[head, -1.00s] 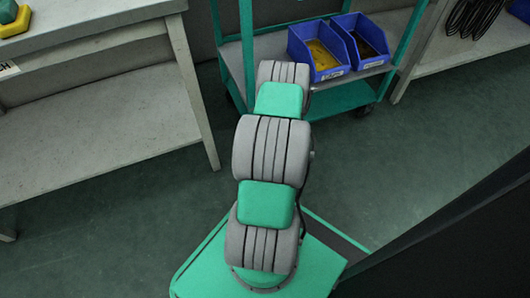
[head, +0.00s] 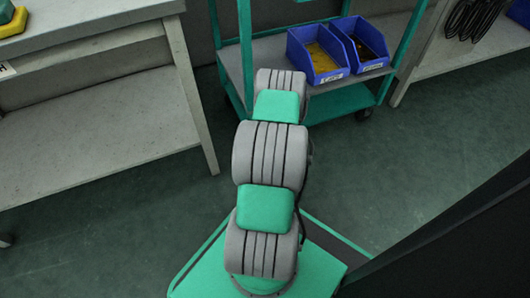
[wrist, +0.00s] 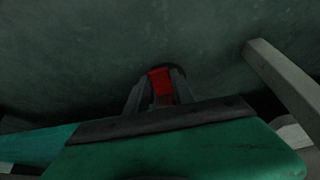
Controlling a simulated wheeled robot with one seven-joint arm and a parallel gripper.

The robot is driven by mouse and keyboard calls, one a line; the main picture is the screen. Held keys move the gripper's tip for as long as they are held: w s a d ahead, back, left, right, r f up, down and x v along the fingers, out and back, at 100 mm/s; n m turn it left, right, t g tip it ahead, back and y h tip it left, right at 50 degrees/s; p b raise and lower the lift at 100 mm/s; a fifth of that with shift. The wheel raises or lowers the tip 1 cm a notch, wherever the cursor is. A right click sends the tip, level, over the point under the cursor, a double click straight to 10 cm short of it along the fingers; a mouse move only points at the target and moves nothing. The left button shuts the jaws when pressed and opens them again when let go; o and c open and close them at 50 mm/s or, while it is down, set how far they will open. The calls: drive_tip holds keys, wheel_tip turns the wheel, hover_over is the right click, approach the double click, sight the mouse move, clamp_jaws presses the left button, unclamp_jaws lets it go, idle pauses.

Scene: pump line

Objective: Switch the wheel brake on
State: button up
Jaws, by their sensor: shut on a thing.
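In the wrist view a small red brake tab (wrist: 160,81) sits between the two grey fingers of my gripper (wrist: 158,92). The fingers are closed against its sides. A dark round shape, probably the caster wheel, shows just behind it. My arm hides the gripper and the red tab there.
Two blue bins (head: 317,54) (head: 360,44) stand on the cart's shelf. A grey workbench (head: 95,135) is on the left, and another bench (head: 465,45) with coiled black cable (head: 475,18) is at the right. The green floor between them is clear.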

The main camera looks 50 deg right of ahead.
clamp_jaws()
drive_tip(key=f+t+h, duration=0.2)
drive_tip(key=t, duration=0.1)
drive_tip(key=t+h, duration=0.1)
drive_tip(key=t, duration=0.1)
drive_tip(key=shift+s+a+f, duration=0.15)
drive_tip(key=shift+s+f, duration=0.15)
drive_tip(key=shift+f, duration=0.1)
drive_tip(key=o, duration=1.1)
unclamp_jaws()
drive_tip(key=shift+c, duration=0.2)
